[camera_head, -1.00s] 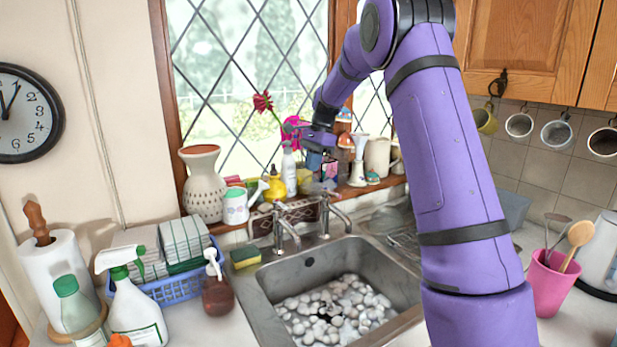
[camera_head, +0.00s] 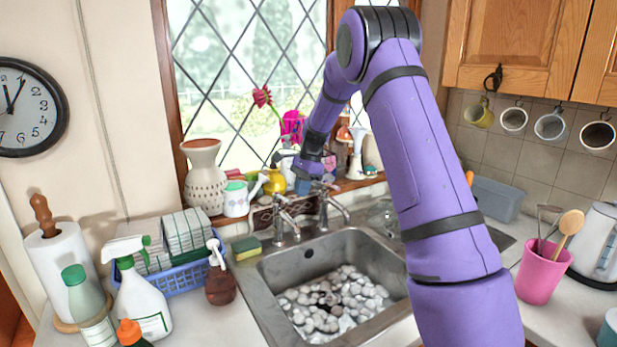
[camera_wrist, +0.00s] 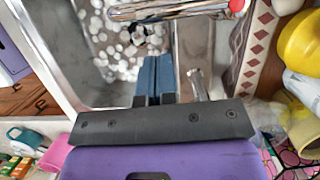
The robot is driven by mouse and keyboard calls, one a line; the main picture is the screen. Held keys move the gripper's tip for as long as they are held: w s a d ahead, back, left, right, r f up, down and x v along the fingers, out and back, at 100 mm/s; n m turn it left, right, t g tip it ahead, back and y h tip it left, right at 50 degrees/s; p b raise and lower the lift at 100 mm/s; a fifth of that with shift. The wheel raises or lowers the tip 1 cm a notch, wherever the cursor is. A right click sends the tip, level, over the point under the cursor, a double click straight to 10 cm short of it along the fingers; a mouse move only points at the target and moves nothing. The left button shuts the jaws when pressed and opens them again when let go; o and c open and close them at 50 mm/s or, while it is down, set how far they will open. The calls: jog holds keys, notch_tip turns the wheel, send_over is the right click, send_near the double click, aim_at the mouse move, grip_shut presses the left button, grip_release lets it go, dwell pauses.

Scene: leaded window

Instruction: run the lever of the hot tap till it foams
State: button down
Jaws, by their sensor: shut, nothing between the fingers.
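Two chrome taps stand behind the sink. The left tap (camera_head: 284,222) shows in the wrist view as a chrome spout with a red-marked end (camera_wrist: 237,5), which marks it as hot. The right tap (camera_head: 332,207) is partly covered by my arm's end; a chrome piece (camera_wrist: 197,85) shows beside my fingers in the wrist view. My gripper (camera_head: 302,186) points down, just above and behind the taps. Its blue fingers (camera_wrist: 154,75) are shut and empty. I cannot tell whether they touch a tap. White, rounded, foam-like lumps (camera_head: 332,303) lie in the sink (camera_head: 375,257); no running water is clear.
A white vase (camera_head: 204,178), a small watering can (camera_head: 236,198) and bottles crowd the sill behind the taps. A pink tumbler (camera_head: 541,275) stands to the right.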

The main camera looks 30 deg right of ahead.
aim_at(283, 200)
jog(key=shift+s+a+f, duration=0.1)
jog(key=shift+a+f, duration=0.1)
jog(key=shift+a, duration=1.05)
jog(key=shift+a+f+m, duration=0.1)
jog(key=shift+a+m, duration=0.3)
jog(key=shift+a, duration=0.2)
jog(key=shift+s, duration=0.1)
